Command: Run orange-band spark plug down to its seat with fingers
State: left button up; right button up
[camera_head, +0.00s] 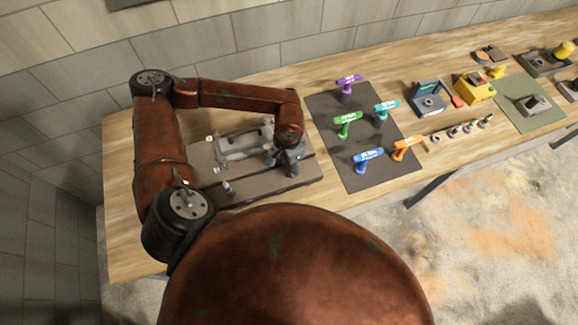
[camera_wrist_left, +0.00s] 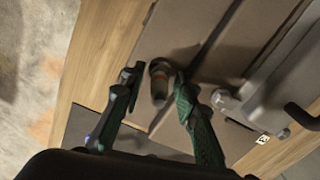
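A gap shows between the plug and the left-hand finger. The other finger is very close, and I cannot tell if it touches. In the head view my left gripper (camera_head: 284,161) points down at the right part of the grey engine plate (camera_head: 262,191); the plug is hidden there. My right gripper is not in view.
A grey metal fixture (camera_head: 238,148) stands behind on the plate. A small upright part (camera_head: 228,188) stands at its front left. To the right, a dark mat (camera_head: 350,108) carries several coloured-handled tools, and several sockets (camera_head: 463,129) stand farther right.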

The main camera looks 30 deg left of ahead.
pick_arm(q)
jog(key=shift+o, duration=0.7)
jog(key=shift+r, duration=0.2)
notch_tip(320, 180, up, 12)
jog(key=shift+f, duration=0.2)
